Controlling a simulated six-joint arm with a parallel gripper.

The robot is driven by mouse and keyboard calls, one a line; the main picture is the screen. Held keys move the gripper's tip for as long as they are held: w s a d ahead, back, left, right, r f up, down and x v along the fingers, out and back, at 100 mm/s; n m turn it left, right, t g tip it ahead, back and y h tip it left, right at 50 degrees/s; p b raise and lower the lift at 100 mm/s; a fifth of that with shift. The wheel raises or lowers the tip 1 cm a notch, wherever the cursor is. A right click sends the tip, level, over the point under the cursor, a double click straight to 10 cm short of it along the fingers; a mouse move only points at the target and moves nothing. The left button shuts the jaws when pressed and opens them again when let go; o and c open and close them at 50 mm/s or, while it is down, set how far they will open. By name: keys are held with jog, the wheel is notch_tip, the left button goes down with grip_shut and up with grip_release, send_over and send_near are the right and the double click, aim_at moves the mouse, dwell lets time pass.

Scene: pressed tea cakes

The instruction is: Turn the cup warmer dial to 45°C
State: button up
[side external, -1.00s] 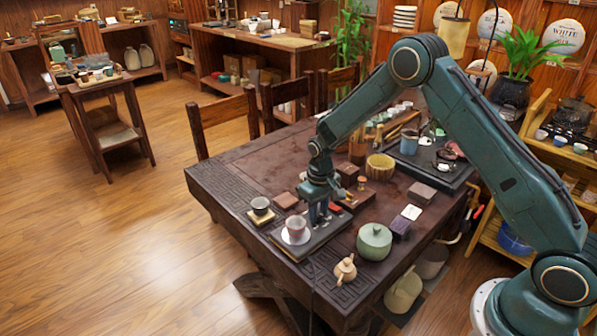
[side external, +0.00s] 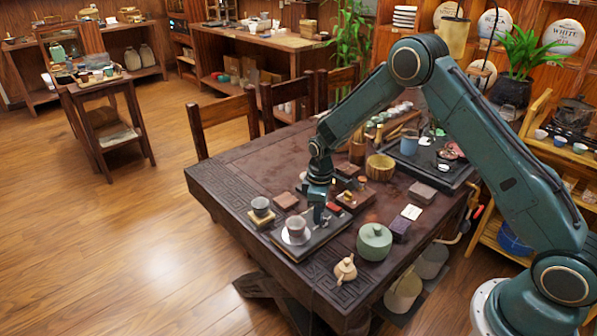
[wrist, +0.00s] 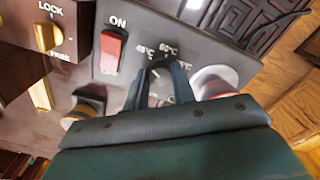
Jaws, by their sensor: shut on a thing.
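The cup warmer (side external: 322,238) is a dark flat box near the table's front edge. In the wrist view its panel (wrist: 205,45) carries 45°C, 60°C and 75°C marks and a red ON switch (wrist: 112,52). The dark dial (wrist: 159,66) lies among the marks, mostly hidden between my fingers. My gripper (wrist: 160,80), also in the side view (side external: 318,216), points down and is shut on the dial. I cannot tell exactly which mark the dial points to. A cup (side external: 297,226) stands on the warmer's pale round plate, left of my gripper.
A green lidded pot (side external: 374,242) and a small wooden teapot (side external: 345,269) stand to the right. Another cup (side external: 260,206) sits on a coaster at left. In the wrist view, a box with a LOCK/FREE knob (wrist: 48,36) is close by. The table's left part is clear.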

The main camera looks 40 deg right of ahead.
jog(key=o, duration=1)
jog(key=shift+r, duration=0.15)
notch_tip(320, 180, up, 14)
jog(key=shift+f, duration=0.2)
jog(key=shift+r, duration=0.1)
dwell(0.4)
